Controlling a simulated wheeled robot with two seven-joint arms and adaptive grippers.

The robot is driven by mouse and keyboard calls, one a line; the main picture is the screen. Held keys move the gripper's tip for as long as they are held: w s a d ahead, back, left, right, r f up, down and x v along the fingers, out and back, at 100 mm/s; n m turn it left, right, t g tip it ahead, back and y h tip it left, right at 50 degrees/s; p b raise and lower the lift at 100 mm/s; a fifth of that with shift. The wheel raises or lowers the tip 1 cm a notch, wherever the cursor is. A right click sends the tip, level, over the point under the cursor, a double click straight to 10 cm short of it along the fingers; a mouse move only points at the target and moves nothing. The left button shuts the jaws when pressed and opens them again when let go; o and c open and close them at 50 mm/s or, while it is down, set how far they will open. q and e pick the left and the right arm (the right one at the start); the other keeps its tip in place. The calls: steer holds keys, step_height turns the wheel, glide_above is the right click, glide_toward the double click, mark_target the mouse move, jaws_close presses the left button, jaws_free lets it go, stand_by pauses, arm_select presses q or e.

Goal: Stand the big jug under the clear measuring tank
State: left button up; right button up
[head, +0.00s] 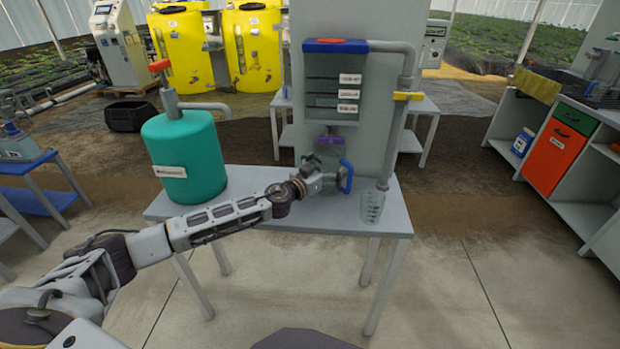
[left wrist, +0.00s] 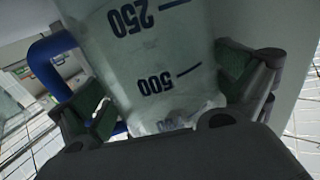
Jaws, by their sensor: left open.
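The big jug (head: 328,154) is clear with a blue handle (head: 346,177). It appears upright on the grey table, below the clear measuring tank (head: 322,99) and its purple tap (head: 329,140). My gripper hides its lower part. My left gripper (head: 326,183) reaches it from the front left. In the left wrist view the jug (left wrist: 150,75), marked 250 and 500, lies between the two open fingers (left wrist: 168,95), with its blue handle on the left. Whether the fingers touch the jug is unclear. My right gripper is out of view.
A smaller clear jug (head: 372,206) stands at the table's front right, below a grey pipe (head: 393,130) with a yellow lever. A green vessel (head: 184,150) stands at the table's left end. A grey panel (head: 308,50) rises behind.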

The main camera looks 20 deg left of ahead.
arm_select(q)
steer(key=shift+s+a+f, duration=0.1)
steer(key=shift+s+a, duration=0.05)
steer(key=shift+s, duration=0.35)
steer(key=shift+v, duration=2.3)
steer(key=shift+b+v, duration=0.3)
steer(key=shift+v, duration=2.15)
steer(key=shift+s+a, duration=0.25)
steer(key=shift+s, duration=0.3)
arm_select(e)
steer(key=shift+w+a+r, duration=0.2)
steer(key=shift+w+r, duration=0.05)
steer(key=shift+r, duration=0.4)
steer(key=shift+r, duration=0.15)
